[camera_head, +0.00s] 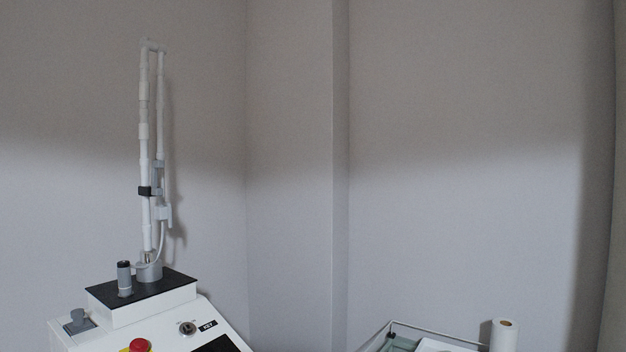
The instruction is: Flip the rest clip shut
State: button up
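A tall white articulated arm (144,130) stands folded upright on the console (140,312) at the left. A black clip-like band (146,191) sits around its lower half, with grey fittings (159,180) beside it. I cannot tell for sure whether this band is the rest clip, or whether it is open or shut. A grey cylinder with a black top (124,278) stands upright on the console's black top plate. My gripper is not in view.
At the lower right are a wire-railed cart (436,331) and a white paper roll (504,336). Bare walls with a corner column stand behind.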

aim_at(155, 190)
jog(key=u, duration=1.1)
jog(key=i+z, duration=0.15)
jog(key=z, duration=0.15)
